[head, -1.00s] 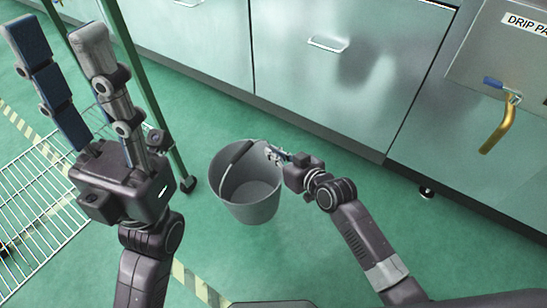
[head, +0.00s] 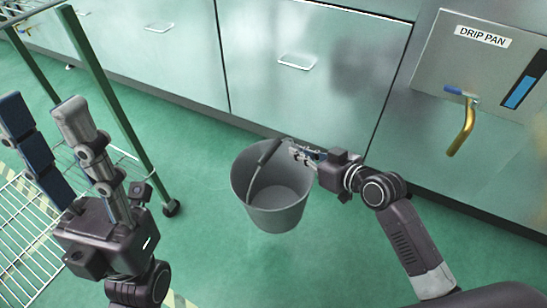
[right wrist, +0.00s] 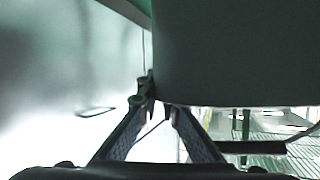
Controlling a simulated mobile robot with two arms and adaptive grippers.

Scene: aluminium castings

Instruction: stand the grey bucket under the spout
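The grey bucket (head: 278,212) is upright in the middle of the head view, its handle (head: 254,178) resting toward the left. My right gripper (head: 303,153) is shut on the bucket's rim at the upper right. In the right wrist view, the bucket wall (right wrist: 235,55) fills the upper right, with my right fingers (right wrist: 160,108) at its edge. I cannot tell whether the bucket's base touches the floor. The brass spout (head: 463,132) with a blue lever is to the right, apart from the bucket. My left gripper (head: 42,120) is open and empty at the left.
The spout comes from a steel panel labelled DRIP PAN (head: 482,37). Steel cabinets (head: 310,95) run along the back. A green-framed rack (head: 115,95) with wire shelves stands at the left. The green floor (head: 330,260) in front is clear.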

